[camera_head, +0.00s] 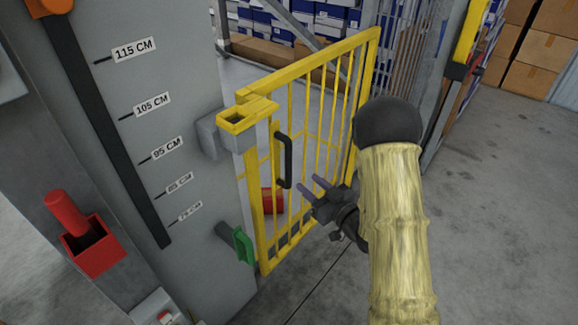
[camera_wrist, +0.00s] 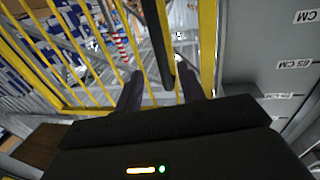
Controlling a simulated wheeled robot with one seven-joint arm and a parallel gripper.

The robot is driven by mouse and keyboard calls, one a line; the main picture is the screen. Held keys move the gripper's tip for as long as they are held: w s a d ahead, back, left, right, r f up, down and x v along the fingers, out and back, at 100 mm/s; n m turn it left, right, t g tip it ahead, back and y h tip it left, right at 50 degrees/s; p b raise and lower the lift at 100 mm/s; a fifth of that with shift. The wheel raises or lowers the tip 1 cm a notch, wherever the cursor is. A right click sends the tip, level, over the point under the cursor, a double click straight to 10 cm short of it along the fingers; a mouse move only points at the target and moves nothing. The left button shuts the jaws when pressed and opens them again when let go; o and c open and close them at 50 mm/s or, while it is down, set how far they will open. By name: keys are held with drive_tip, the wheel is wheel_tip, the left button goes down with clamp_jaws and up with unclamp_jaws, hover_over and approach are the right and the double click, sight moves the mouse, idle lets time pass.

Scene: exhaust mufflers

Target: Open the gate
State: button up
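The yellow barred gate (camera_head: 322,78) stands to the right of a grey panel in the head view. Its near edge is close to the panel, beside a yellow box-shaped latch piece (camera_head: 246,115); it looks shut. A black vertical handle (camera_head: 286,160) is on the gate's near side. My gripper (camera_head: 310,188) is just right of and below the handle, apart from it. In the wrist view, the two fingers of my gripper (camera_wrist: 160,80) are spread, and the handle (camera_wrist: 157,40) lies ahead, lined up with the gap between them.
A red object (camera_head: 271,201) shows behind the gate bars. Cardboard boxes (camera_head: 548,45) stand at the upper right. The floor at right is clear.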

sight(290, 168)
drive_tip(key=x, duration=1)
clamp_jaws()
